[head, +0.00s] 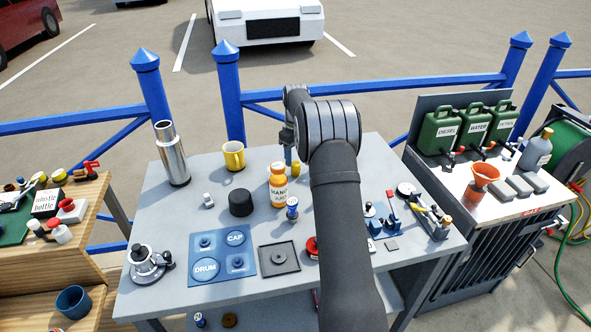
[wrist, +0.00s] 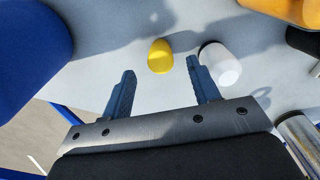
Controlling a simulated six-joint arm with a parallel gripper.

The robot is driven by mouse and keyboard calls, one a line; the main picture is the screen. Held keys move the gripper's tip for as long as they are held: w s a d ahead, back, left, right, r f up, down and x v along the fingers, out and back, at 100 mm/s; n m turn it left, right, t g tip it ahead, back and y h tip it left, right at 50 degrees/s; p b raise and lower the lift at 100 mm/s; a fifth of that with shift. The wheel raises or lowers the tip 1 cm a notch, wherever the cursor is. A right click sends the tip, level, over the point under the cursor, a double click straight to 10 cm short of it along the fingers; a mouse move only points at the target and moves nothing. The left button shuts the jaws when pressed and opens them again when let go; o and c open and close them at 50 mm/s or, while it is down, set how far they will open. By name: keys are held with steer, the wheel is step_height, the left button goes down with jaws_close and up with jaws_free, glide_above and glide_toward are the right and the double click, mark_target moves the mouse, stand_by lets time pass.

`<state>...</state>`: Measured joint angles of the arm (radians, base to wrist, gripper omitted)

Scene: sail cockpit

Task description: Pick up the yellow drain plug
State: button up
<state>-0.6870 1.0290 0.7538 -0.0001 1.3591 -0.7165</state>
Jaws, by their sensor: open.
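The yellow drain plug (wrist: 160,56) is a small, short rounded cylinder on the grey tabletop in the wrist view. It lies between the lines of my two fingers, around or just past their tips, with no contact visible. My gripper (wrist: 160,70) is open and empty, with the fingers spread wider than the plug. In the head view my gripper (head: 288,153) points down near the back of the table, behind the orange bottle. A small yellow patch beside it there (head: 296,168) appears to be the plug, partly hidden.
A white container (wrist: 220,64) stands close to the right finger. The orange juice bottle (head: 278,185), yellow mug (head: 233,156), black round knob (head: 241,203) and steel flask (head: 172,155) share the table. A blue fence (head: 400,84) runs behind it.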

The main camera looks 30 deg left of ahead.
mark_target(295, 163)
step_height(295, 163, down, 5)
steer(key=shift+f, duration=0.1)
steer(key=c, duration=1.1)
